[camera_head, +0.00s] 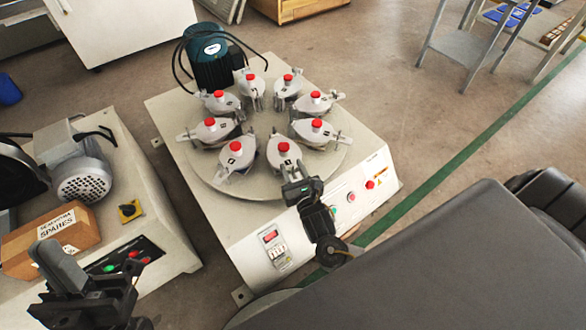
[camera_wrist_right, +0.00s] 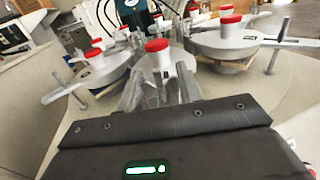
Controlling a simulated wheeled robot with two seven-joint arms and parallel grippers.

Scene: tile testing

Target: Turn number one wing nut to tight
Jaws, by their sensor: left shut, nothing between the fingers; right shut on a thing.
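Several grey lidded jars with red knobs stand in a ring on a round turntable (camera_head: 205,182). My right gripper (camera_head: 297,190) is at the near side of the front jar (camera_head: 284,150), shut on what seems to be its wing nut, which the fingers hide. In the right wrist view, the front jar (camera_wrist_right: 182,68) is straight ahead, with metal clamp parts at its near edge. The number on this jar is too small to read. My left gripper (camera_head: 58,265) is shut and empty at the lower left, away from the jars.
The machine's front panel (camera_head: 340,205) has buttons and a display. A green motor (camera_head: 212,60) stands behind the turntable. Neighbouring jars (camera_head: 237,157) sit close on both sides. A second machine with a spares box (camera_head: 50,238) lies under my left arm.

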